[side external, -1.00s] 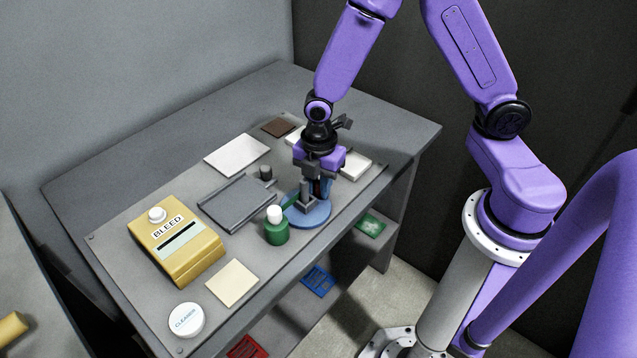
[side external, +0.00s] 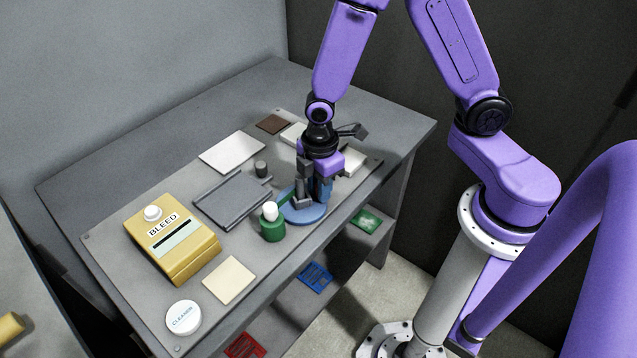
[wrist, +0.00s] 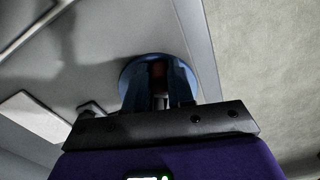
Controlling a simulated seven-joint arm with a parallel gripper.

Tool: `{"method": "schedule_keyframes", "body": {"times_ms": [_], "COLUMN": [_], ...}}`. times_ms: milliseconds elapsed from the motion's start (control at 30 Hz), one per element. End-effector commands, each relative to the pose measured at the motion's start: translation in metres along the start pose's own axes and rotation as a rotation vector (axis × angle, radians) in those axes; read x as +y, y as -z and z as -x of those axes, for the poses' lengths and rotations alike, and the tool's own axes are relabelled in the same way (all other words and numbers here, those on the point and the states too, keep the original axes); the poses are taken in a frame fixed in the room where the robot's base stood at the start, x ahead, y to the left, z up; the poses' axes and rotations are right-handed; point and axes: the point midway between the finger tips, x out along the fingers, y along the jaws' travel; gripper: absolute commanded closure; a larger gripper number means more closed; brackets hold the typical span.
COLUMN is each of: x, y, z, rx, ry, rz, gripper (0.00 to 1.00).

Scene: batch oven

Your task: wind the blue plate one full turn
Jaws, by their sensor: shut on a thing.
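The blue plate (side external: 304,213) is a flat round disc lying on the grey work panel, near its front edge. My gripper (side external: 312,196) points down over it, its fingers low above the disc. In the wrist view, my gripper (wrist: 158,92) has its fingers in front of the blue plate (wrist: 130,74), with a small brownish part between them. The gripper is shut on an upright part of the plate, mostly hidden by the fingers.
A green bottle with a white cap (side external: 272,228) stands close beside the plate on the left. A grey slide tray (side external: 232,199), a yellow BLEED box (side external: 172,240), a white CLEANER tub (side external: 183,318) and flat pads share the panel. The bench's front edge is near.

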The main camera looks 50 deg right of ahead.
Motion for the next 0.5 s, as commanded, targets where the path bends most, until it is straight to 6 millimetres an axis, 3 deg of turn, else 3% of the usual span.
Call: {"method": "schedule_keyframes", "body": {"times_ms": [500], "x": [-0.0089], "y": [0.0037], "z": [0.0006], "rx": [0.001], "ry": [-0.001], "rz": [-0.234], "gripper": [1.0]}}
